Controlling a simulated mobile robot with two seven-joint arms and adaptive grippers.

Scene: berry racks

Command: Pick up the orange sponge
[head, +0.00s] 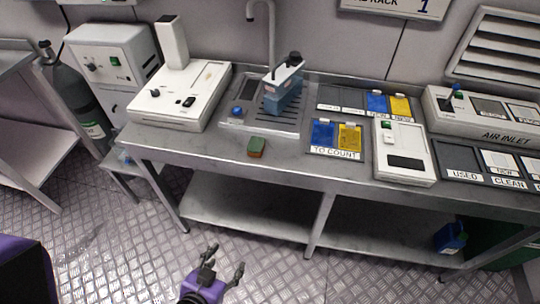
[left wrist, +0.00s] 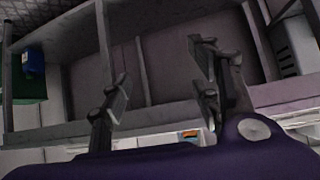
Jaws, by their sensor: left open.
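A small sponge (head: 256,147) lies on the front part of the steel bench, left of the middle. Its top looks green and its side orange-brown. In the left wrist view a small orange and green patch, likely the same sponge (left wrist: 190,133), shows low in the picture, partly hidden by my gripper. My left gripper (head: 226,262) is open and empty, low over the floor in front of the bench, well apart from the sponge. Its two fingers (left wrist: 158,75) stand apart in the left wrist view. My right gripper is not in view.
The bench (head: 215,157) has a lower shelf (head: 245,212) and front legs. Bench surface beside the sponge is clear.

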